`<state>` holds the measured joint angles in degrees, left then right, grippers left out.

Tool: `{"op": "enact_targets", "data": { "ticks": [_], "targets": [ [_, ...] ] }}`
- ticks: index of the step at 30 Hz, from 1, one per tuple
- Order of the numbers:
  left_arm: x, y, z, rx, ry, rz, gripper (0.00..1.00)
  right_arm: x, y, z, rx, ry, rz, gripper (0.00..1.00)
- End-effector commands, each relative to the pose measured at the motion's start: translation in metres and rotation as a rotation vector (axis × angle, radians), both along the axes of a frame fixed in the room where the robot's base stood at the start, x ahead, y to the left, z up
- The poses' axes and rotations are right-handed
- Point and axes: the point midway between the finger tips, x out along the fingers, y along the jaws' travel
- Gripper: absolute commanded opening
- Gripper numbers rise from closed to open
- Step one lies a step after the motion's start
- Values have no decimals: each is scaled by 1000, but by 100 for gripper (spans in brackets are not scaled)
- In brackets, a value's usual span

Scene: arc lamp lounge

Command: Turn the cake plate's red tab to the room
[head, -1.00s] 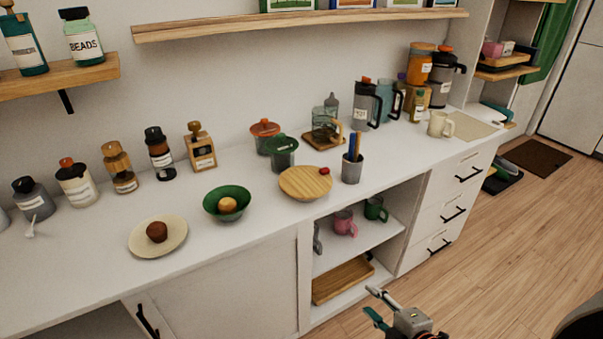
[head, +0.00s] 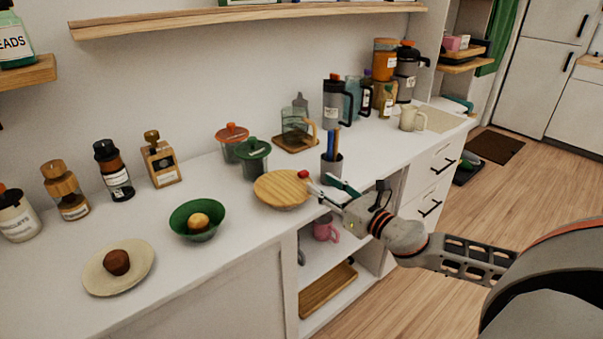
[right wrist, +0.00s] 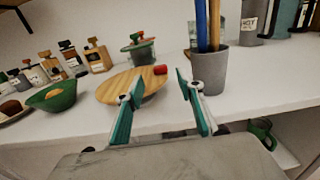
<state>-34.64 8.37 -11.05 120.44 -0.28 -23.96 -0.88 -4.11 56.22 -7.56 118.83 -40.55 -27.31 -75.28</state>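The cake plate (head: 280,190) is a round wooden board on the white counter. Its red tab (head: 304,174) sits on the rim at the right and back side in the head view. In the right wrist view the plate (right wrist: 112,90) lies ahead and left of centre, with the red tab (right wrist: 160,70) at its far right. My right gripper (head: 318,184) is open and empty by the plate's right edge, close to the tab. In the right wrist view its two teal-padded fingers (right wrist: 160,92) are spread apart, with the tab showing beyond the gap. My left gripper is out of view.
A grey pen cup (head: 332,167) stands just right of the plate, close to my right gripper. A green lidded jar (head: 254,162) stands behind the plate. A green bowl (head: 197,222) is to the left, and bare counter lies in front of the plate.

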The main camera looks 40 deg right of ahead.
Motion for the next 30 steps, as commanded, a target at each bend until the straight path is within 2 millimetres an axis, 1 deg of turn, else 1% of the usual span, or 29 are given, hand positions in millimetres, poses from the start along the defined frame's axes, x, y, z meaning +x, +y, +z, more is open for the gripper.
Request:
{"op": "enact_targets", "data": {
  "ticks": [1, 7, 18, 24, 30],
  "targets": [
    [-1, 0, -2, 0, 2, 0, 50, 7, 0, 0, 1, -2, 0, 38],
    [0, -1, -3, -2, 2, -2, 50, 30, 2, 0, 1, -1, 0, 38],
    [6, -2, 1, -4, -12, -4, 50, 71, 5, -1, 4, 1, -1, 38],
    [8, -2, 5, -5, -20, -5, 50, 84, 6, -1, 3, 2, 0, 38],
    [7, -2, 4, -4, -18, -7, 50, 87, 7, -1, 3, 1, 0, 38]
  ]
}}
